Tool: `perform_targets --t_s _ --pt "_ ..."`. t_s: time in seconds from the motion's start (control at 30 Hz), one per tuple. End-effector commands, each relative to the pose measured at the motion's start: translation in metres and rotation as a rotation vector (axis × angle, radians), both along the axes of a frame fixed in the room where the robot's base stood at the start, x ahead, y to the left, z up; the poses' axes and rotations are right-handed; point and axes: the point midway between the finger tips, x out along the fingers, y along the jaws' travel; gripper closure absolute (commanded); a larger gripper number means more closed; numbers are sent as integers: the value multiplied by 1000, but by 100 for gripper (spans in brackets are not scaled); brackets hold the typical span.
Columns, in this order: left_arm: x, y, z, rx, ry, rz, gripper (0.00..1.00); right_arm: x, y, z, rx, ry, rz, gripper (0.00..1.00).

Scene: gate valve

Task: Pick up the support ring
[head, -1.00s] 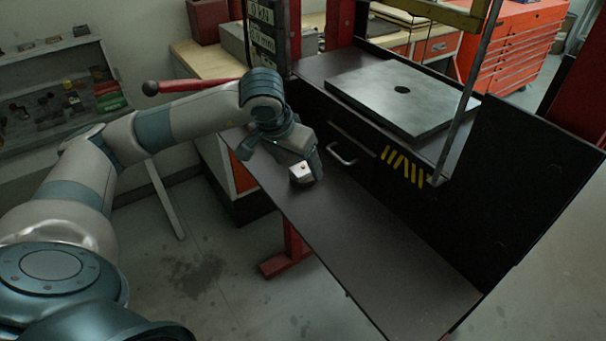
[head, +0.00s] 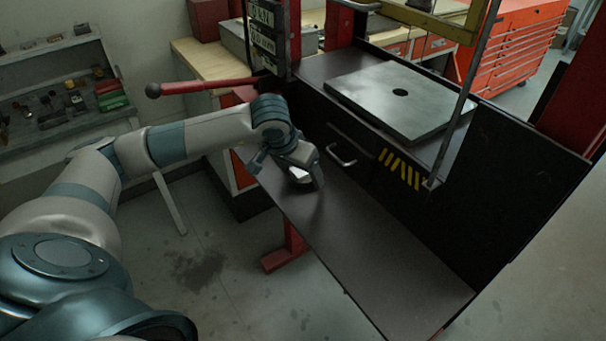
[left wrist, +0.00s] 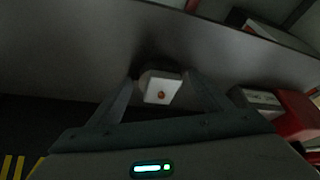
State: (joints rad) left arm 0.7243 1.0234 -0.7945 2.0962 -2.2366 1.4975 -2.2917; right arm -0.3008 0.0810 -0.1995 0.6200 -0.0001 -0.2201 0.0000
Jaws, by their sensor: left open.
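A small whitish piece (head: 300,175) stands on the dark lower shelf, close to my left gripper; I take it to be the support ring. In the left wrist view it shows a pale square face (left wrist: 161,93) with an orange spot, and a rounded grey part behind. No ring hole can be made out. My left gripper (head: 290,173) is open, with its fingers pointing down around the piece. In the left wrist view the gripper (left wrist: 166,86) has one finger on each side of it. Contact cannot be told. My right gripper is not in view.
The dark shelf (head: 385,260) is clear towards the front right. A metal plate with a hole (head: 385,90) lies on the higher surface behind, above a drawer handle (head: 341,156). A red lever (head: 205,87) sticks out behind my left arm.

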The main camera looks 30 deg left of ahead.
Motion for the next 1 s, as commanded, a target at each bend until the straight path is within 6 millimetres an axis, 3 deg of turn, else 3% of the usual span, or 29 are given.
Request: perform_targets --t_s 0.3,0.6,1.0 --pt "0 0 0 0 0 0 28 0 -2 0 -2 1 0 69" --pt "0 0 0 0 0 1 99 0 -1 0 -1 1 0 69" --pt "1 0 4 0 -5 1 100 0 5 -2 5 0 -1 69"
